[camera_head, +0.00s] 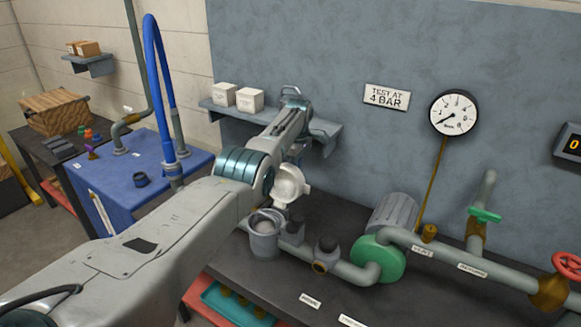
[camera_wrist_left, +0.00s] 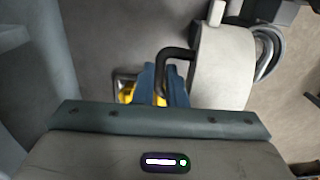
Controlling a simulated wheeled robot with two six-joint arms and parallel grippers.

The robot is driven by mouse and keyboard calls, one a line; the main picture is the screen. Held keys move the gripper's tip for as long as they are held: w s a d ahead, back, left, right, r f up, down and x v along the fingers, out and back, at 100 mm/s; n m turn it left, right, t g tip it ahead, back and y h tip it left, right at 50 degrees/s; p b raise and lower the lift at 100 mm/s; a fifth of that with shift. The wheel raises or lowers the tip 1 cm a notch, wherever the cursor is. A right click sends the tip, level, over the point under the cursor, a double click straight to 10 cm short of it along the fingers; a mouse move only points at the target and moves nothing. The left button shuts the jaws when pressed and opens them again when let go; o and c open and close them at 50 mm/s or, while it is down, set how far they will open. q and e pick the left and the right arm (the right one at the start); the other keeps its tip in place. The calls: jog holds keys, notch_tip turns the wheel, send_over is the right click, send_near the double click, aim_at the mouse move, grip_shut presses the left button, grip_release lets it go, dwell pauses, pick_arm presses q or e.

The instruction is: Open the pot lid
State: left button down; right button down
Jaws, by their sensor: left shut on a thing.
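The grey pot (camera_head: 264,246) stands on the dark bench with its mouth uncovered and a pale inside showing. The pale round lid (camera_head: 289,187) is tilted up above and behind the pot's rim, partly covered by my left arm. In the left wrist view the lid (camera_wrist_left: 224,68) shows on the right, with a dark bent handle reaching to the fingers. My left gripper (camera_wrist_left: 160,88) is shut on this handle. In the head view its fingertips are hidden by my arm. I cannot tell whether the lid is hinged to the pot. My right gripper is not in view.
A shelf with two white boxes (camera_head: 250,100) and a gauge (camera_head: 454,113) are on the wall behind. A blue table (camera_head: 120,205) with a blue hose stands at left.

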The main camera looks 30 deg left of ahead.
pick_arm(q)
jog(key=shift+w+d+f, duration=0.25)
jog(key=shift+d+f, duration=0.1)
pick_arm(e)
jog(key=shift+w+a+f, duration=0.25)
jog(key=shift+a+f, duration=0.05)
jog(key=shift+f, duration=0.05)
pick_arm(q)
jog(key=shift+f, duration=0.15)
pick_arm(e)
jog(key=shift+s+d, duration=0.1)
pick_arm(q)
jog(key=c, duration=1.8)
grip_release()
jog(key=shift+f, duration=0.1)
jog(key=o, duration=0.3)
jog(key=shift+w+f, duration=0.75)
jog(key=shift+w, duration=0.15)
jog(key=shift+r, duration=0.1)
jog(key=shift+s+a+r, duration=0.1)
jog(key=shift+a+r, duration=0.05)
jog(key=shift+r, duration=0.15)
